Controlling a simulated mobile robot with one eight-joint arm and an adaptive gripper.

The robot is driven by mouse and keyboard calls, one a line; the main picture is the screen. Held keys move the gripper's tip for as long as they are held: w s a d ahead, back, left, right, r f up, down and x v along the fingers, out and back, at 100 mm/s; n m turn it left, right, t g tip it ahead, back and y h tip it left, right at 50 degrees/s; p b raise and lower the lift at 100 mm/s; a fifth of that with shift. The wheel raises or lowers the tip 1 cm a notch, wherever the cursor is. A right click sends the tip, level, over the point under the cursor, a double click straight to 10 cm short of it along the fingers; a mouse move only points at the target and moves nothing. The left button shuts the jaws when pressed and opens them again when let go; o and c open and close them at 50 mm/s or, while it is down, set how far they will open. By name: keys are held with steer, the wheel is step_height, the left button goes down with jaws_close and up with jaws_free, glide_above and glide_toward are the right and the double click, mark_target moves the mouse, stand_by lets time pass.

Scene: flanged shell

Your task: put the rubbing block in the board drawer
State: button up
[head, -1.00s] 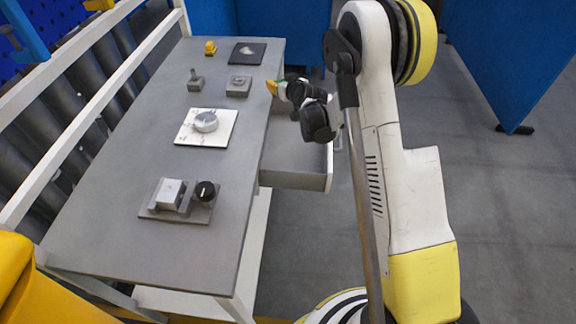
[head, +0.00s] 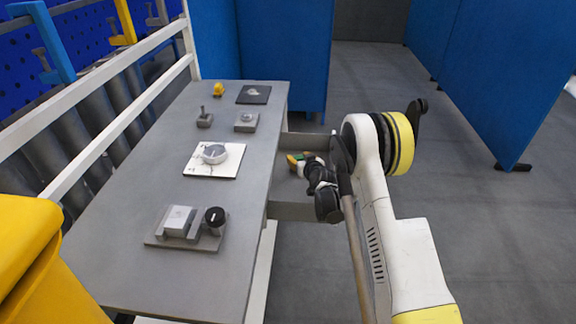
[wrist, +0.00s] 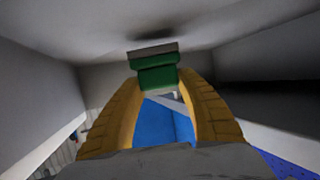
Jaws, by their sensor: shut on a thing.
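The rubbing block (wrist: 157,75) is green with a grey strip along one face. My gripper (wrist: 158,88) is shut on it, with a yellow finger on each side. The board drawer (head: 292,211) is pulled out from the right side of the table. In the head view, my gripper (head: 297,160) is inside the drawer's opening, and the block is mostly hidden there. In the wrist view, drawer walls (wrist: 35,90) surround the block. The block's grey face is close to the drawer floor (wrist: 110,22), where a dark shadow lies; I cannot tell if they touch.
The grey table (head: 150,270) carries a block-and-knob fixture (head: 185,228), a white plate with a round metal part (head: 213,160), smaller grey fixtures (head: 246,122), a dark square plate (head: 254,94) and a yellow item (head: 218,90). Blue partitions (head: 490,80) stand behind. Floor on the right is clear.

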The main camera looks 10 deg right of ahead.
mark_target(288, 170)
steer(key=a, duration=0.1)
steer(key=a+b, duration=0.1)
steer(key=w+a+b, duration=0.1)
steer(key=shift+a+f, duration=0.25)
steer(key=shift+a, duration=0.15)
steer(key=shift+a+f+b, duration=0.15)
steer(key=shift+f+b, duration=0.15)
steer(key=shift+b, duration=0.05)
steer(key=shift+f, duration=0.15)
steer(key=o, duration=1.2)
steer(key=shift+f, duration=0.1)
steer(key=shift+r, duration=0.25)
steer(key=p+v, duration=0.2)
steer(key=v, duration=0.5)
steer(key=shift+s+p, duration=0.15)
steer(key=shift+p, duration=0.25)
